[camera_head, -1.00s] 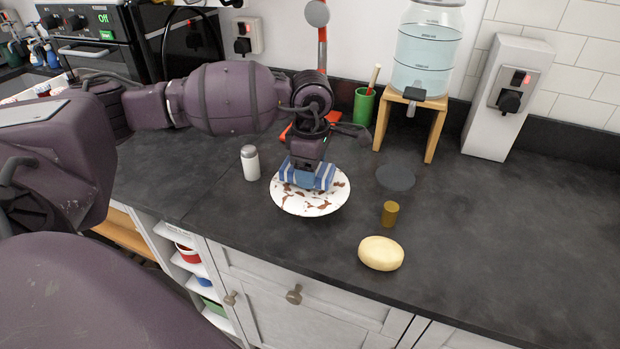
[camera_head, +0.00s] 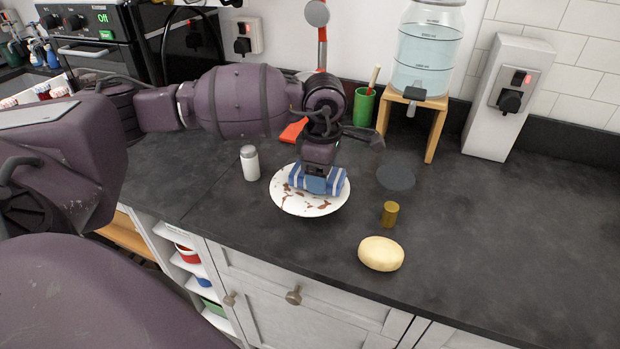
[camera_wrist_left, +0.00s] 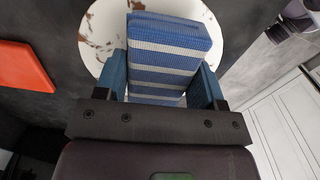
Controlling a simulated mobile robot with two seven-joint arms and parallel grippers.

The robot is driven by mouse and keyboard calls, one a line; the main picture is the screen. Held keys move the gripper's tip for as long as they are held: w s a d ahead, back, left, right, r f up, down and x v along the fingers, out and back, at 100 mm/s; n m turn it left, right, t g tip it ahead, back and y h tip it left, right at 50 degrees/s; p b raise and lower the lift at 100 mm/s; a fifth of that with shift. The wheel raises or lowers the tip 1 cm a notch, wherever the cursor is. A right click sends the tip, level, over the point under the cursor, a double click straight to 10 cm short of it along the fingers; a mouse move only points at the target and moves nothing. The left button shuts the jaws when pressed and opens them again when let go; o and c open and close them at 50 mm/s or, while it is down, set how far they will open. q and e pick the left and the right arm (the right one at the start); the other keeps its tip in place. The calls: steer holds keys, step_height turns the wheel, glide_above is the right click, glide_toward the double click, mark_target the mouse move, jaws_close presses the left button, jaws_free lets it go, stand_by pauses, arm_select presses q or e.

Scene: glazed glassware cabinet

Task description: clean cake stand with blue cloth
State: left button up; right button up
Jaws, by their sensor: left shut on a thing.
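The cake stand (camera_head: 300,206) is a round white plate with brown smears, on the dark worktop in the head view. Its rim also shows in the left wrist view (camera_wrist_left: 97,25). My left gripper (camera_head: 318,183) is over the right part of the plate, shut on the blue cloth (camera_head: 334,182), which has white stripes. In the left wrist view the cloth (camera_wrist_left: 165,48) sits between the two fingers and against the plate. The cloth and gripper hide part of the plate's top. Brown smears show mostly left and in front of the cloth. My right gripper is not in view.
A white shaker (camera_head: 250,163) stands left of the plate. A small brown-yellow cylinder (camera_head: 390,214), a dark disc (camera_head: 396,177) and a pale yellow oval (camera_head: 381,254) lie to the right. A green cup (camera_head: 363,107) and a water dispenser on a wooden stand (camera_head: 438,130) are behind. The right worktop is clear.

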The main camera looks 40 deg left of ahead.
arm_select(q)
steer(key=shift+a, duration=1.3)
steer(key=shift+a+b, duration=0.3)
steer(key=shift+a, duration=0.45)
steer(key=shift+d+f, duration=0.1)
steer(key=shift+d, duration=0.7)
steer(key=shift+s+d, duration=0.1)
steer(key=shift+d, duration=1.4)
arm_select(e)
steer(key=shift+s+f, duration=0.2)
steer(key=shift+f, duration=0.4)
